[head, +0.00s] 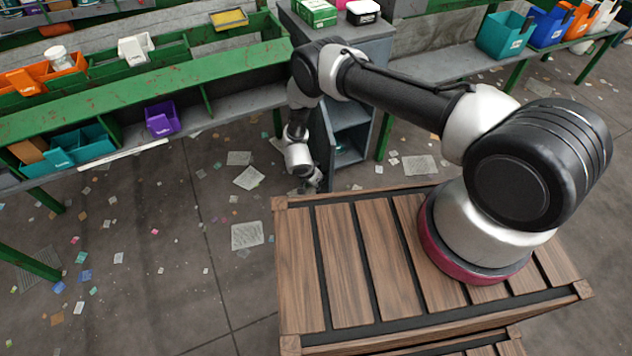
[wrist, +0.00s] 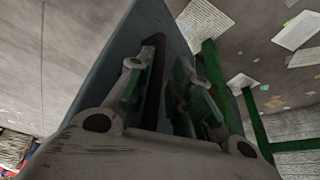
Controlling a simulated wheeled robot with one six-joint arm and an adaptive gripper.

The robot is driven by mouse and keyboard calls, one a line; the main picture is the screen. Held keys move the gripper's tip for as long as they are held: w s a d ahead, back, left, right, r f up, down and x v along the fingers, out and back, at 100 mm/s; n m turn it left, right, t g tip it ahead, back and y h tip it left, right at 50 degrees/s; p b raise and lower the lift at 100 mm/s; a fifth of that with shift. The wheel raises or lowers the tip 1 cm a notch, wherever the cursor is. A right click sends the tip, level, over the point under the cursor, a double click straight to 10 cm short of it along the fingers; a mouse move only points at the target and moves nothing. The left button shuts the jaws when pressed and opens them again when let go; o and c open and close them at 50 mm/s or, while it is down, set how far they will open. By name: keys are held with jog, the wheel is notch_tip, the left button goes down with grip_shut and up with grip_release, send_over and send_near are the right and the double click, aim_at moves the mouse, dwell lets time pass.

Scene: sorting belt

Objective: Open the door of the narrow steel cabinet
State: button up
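The narrow steel cabinet (head: 376,47) is blue-grey and stands at the back centre in the head view. Its front is partly uncovered, and shelves show inside. The door (head: 323,148) stands swung out on the left side, seen nearly edge-on. My gripper (head: 310,181) is low beside the door's outer part; my arm hides some of it. In the wrist view the door (wrist: 153,22) fills the middle, with a dark upright handle (wrist: 156,75) on it. My gripper (wrist: 163,88) has its fingers apart on either side of the handle. Contact with the handle is unclear.
A green sorting bench (head: 150,78) with bins runs to the left of the cabinet, and a grey shelf (head: 440,70) with bins to the right. A green leg (head: 385,138) stands close on the cabinet's right. Papers litter the open floor at left.

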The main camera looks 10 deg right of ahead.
jog(key=v, duration=1.2)
jog(key=shift+w+d, duration=0.1)
